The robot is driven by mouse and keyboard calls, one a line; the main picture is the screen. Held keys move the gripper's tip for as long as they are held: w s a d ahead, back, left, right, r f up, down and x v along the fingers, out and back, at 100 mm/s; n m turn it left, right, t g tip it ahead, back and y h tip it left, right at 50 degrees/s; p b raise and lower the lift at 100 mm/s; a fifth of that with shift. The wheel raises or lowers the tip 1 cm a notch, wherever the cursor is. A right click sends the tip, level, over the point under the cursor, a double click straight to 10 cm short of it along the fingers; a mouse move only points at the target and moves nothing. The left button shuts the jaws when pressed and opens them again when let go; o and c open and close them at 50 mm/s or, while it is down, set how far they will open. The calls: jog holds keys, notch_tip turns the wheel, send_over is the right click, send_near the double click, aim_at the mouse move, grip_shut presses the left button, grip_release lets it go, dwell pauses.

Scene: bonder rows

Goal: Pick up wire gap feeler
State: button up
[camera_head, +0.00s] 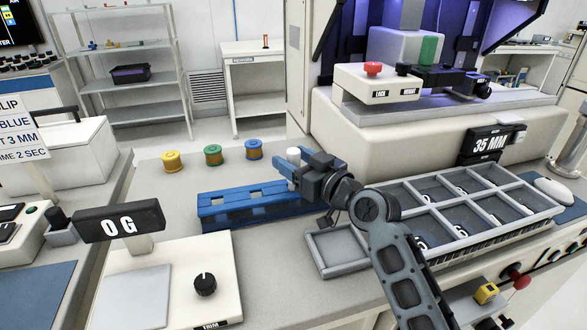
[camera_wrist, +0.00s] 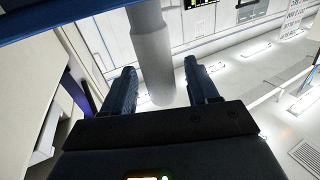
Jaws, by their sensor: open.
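No thing in view is clearly marked as the wire gap feeler. A pale grey cylinder shows between the fingers in the wrist view (camera_wrist: 151,50); what seems to be the same piece shows as a white-topped cylinder (camera_head: 293,154) in the head view. My gripper (camera_head: 286,172) is open at the right end of the blue slotted rack (camera_head: 225,208). In the wrist view my gripper (camera_wrist: 163,82) has its two dark fingers apart, one on each side of the cylinder, with gaps visible. The cylinder's lower part is hidden by my gripper in the head view.
Yellow (camera_head: 172,161), green (camera_head: 213,154) and blue (camera_head: 254,149) spools stand behind the rack. A small empty grey tray (camera_head: 340,251) and a compartment tray (camera_head: 478,236) lie to the right. A "0 G" scale (camera_head: 165,285) stands front left. The bonder machine (camera_head: 430,135) rises behind.

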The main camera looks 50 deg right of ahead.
jog(key=shift+w, duration=0.15)
grip_shut()
dwell(0.4)
notch_tip(320, 180, up, 10)
jog(key=shift+r+p, duration=0.1)
jog(key=shift+p, duration=0.25)
dwell(0.3)
jog(key=c, duration=0.6)
grip_release()
grip_shut()
